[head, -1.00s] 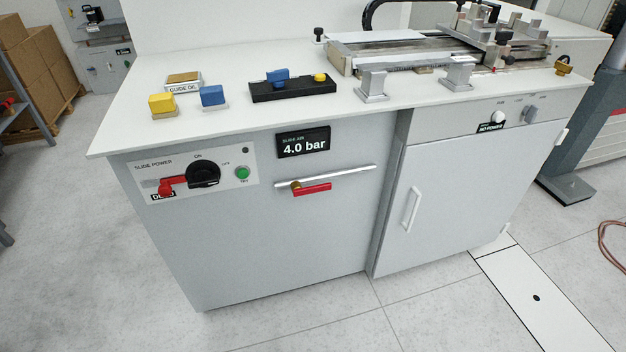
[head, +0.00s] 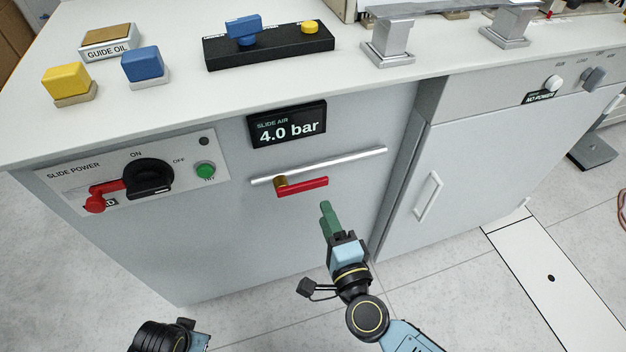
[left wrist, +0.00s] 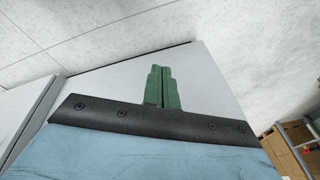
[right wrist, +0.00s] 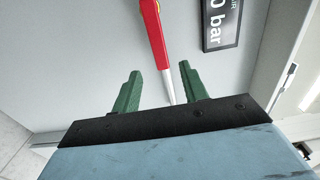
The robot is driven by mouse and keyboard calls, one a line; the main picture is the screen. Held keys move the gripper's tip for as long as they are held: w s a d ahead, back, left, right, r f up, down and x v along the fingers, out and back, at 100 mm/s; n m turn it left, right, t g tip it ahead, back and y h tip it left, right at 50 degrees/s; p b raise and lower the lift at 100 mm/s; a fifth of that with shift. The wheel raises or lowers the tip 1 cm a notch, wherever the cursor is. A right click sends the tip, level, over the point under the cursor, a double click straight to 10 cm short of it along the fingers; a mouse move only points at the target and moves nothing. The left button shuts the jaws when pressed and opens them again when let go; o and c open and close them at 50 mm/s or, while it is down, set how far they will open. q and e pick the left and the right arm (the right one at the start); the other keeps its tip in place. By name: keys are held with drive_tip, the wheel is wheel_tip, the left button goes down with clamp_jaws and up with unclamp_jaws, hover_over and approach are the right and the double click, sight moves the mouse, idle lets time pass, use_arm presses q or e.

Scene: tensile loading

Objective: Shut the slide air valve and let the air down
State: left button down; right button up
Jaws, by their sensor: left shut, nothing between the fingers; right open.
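The slide air valve has a red lever (head: 308,187) on a brass pivot (head: 281,183), on a silver pipe (head: 335,165) across the cabinet front. The lever points right, in line with the pipe. The slide air display (head: 287,125) above reads 4.0 bar. My right gripper (head: 328,212) is open and empty, just below and right of the lever's end. In the right wrist view the red lever (right wrist: 154,35) points down between the two green fingers (right wrist: 160,85), apart from both. My left gripper (left wrist: 163,75) is shut and empty; only part of my left arm shows in the head view.
The slide power panel (head: 130,173) is left of the valve, with a black rotary switch, red padlock and green button. The counter edge overhangs above, carrying yellow and blue blocks (head: 143,66) and a black fixture (head: 268,46). A cabinet door handle (head: 428,195) stands right.

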sight(314, 186)
use_arm(q)
drive_tip(key=r, duration=0.1)
drive_tip(key=w+d+r+b, duration=0.1)
drive_tip(key=d+r, duration=0.1)
drive_tip(key=r, duration=0.1)
drive_tip(key=shift+w+d+b, duration=0.2)
drive_tip(key=shift+w+b, duration=0.05)
drive_tip(key=shift+b, duration=0.1)
use_arm(e)
drive_tip(key=x, duration=0.9)
drive_tip(key=shift+w+f, duration=0.1)
drive_tip(key=shift+w, duration=0.3)
drive_tip(key=shift+c, duration=0.3)
use_arm(q)
drive_tip(key=shift+f, duration=0.1)
use_arm(e)
clamp_jaws()
